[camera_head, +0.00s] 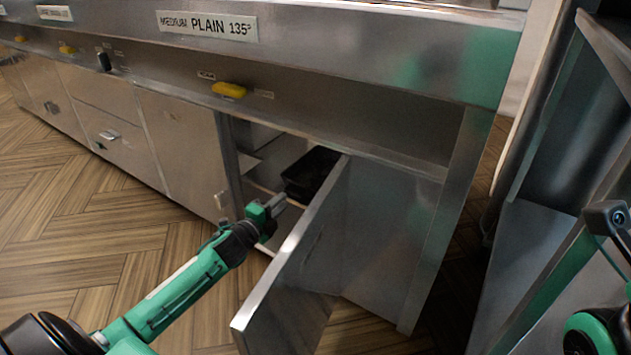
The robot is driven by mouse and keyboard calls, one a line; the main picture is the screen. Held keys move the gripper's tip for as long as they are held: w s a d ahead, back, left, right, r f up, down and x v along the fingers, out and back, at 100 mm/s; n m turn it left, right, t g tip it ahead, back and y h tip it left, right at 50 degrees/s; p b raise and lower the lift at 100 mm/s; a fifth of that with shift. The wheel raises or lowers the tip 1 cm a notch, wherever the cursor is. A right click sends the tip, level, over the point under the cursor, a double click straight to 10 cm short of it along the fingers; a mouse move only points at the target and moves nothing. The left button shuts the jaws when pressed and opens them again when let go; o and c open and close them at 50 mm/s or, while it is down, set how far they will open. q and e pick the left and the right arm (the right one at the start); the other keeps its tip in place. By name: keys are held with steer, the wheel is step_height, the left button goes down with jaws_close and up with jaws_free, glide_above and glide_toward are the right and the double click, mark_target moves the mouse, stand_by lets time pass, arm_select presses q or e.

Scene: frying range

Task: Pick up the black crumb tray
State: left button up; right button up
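The black crumb tray (308,171) sits inside the open cabinet under the frying range. Its right part is hidden behind the open cabinet door (305,255). My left gripper (277,203) is at the cabinet opening, in front of and below the tray, close to the door's inner side and apart from the tray. Its fingers are small in view, and I cannot tell whether they are open or shut. My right gripper is not in view; only part of my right arm shows at the right edge.
The steel range (330,60) with a yellow handle (229,90) stands above the opening. The open door juts toward me, right of my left arm. Closed cabinet fronts (180,145) lie to the left. The wooden floor (90,235) at left is clear.

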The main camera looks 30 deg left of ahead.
mark_target(292, 194)
arm_select(q)
steer(key=shift+w+d+b, duration=0.2)
steer(key=shift+w+b, duration=0.7)
steer(key=shift+w, duration=0.3)
steer(key=shift+w+d+b, duration=0.15)
steer(key=shift+w+b, duration=0.7)
steer(key=shift+w, duration=0.35)
steer(key=shift+w+r, duration=0.1)
steer(key=shift+w, duration=0.4)
steer(key=shift+d, duration=0.1)
jaws_close()
